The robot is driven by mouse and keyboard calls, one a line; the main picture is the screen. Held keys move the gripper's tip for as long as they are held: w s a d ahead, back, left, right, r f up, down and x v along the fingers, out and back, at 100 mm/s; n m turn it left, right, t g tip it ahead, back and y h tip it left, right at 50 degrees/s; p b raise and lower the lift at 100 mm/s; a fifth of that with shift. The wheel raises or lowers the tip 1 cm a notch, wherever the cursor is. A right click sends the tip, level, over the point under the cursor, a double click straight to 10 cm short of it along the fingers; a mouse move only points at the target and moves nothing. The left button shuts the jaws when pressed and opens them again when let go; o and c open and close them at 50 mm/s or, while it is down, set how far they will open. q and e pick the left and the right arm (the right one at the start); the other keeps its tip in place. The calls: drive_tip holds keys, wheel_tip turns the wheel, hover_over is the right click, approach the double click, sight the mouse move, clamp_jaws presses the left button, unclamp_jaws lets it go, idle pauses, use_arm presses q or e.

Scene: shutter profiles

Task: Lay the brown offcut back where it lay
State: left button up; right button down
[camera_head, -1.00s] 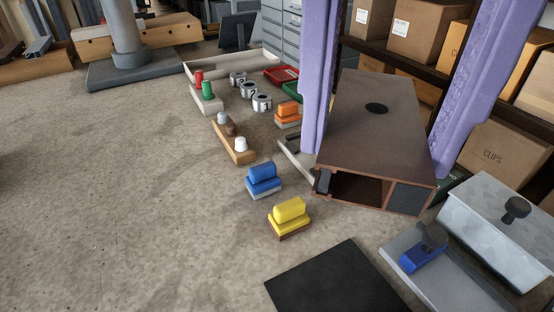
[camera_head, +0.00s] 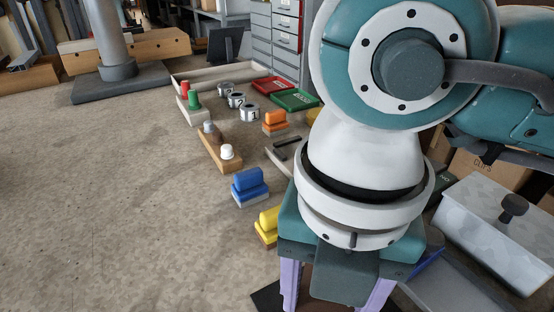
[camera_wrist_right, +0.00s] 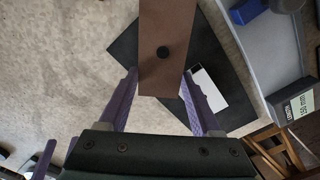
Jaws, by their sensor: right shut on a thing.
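The brown offcut (camera_wrist_right: 167,45), a brown profile with a black round spot on its face, is between the purple fingers of my right gripper (camera_wrist_right: 162,95) in the right wrist view. The fingers are shut on its sides. Beneath it is a black mat (camera_wrist_right: 128,45), with a white-faced piece (camera_wrist_right: 210,87) beside the offcut. In the head view my right gripper (camera_head: 335,292) points down at the bottom, and its wrist hides nearly all of the offcut and most of the mat. Whether the offcut touches the mat cannot be told. My left gripper is not in view.
A yellow stamp-like block (camera_head: 267,225) stands left of my right gripper, with a blue one (camera_head: 248,187) and an orange one (camera_head: 275,122) behind. A metal box with a knob (camera_head: 495,228) stands to the right. The floor at left is clear.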

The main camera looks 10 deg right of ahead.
sight(325, 307)
drive_tip(key=shift+f, duration=0.1)
drive_tip(key=shift+f, duration=0.15)
drive_tip(key=shift+c, duration=0.4)
unclamp_jaws()
wheel_tip(325, 307, up, 12)
drive_tip(key=p, duration=0.1)
drive_tip(key=shift+r, duration=0.2)
